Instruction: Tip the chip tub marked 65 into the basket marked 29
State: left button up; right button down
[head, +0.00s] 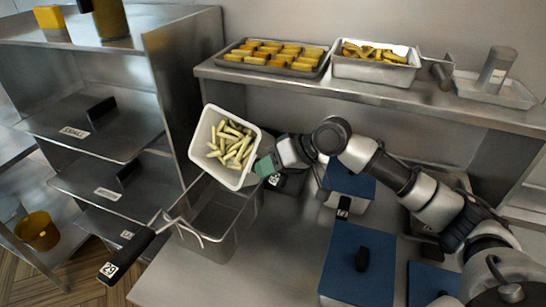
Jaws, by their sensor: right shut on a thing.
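The chip tub (197,150) is a white square container with pale chips (232,143) inside. It is held tilted, its open mouth facing the camera, above and behind the basket. No number is readable on it. My right gripper (264,166) is shut on the tub's lower right side. The basket (222,222) is a deep metal one below the tub, with a black handle (127,256) marked 29 reaching to the lower left. Its inside is partly hidden, and I see no chips in it. My left gripper is not in view.
A shelf (430,88) at the back holds a tray of golden pieces (282,70) and a metal pan of wedges (375,66). Blue lids (358,262) lie on the counter to the right. A metal rack (105,125) stands close on the left.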

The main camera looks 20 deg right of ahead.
jog(key=shift+s+a+f+n+t+h+p, duration=0.3)
jog(key=shift+a+f+n+t+h+p, duration=0.15)
jog(key=shift+a+h+p, duration=0.5)
jog(key=shift+s+a+f+n+t+h+p, duration=0.2)
jog(key=shift+s+a+f+n+h+p, duration=0.3)
jog(key=shift+h+p, duration=0.7)
jog(key=shift+s+a+f+n+t+h+p, duration=0.15)
jog(key=shift+a+f+n+t+h+p, duration=0.3)
jog(key=shift+a+h+p, duration=0.5)
jog(key=shift+d+r, duration=0.15)
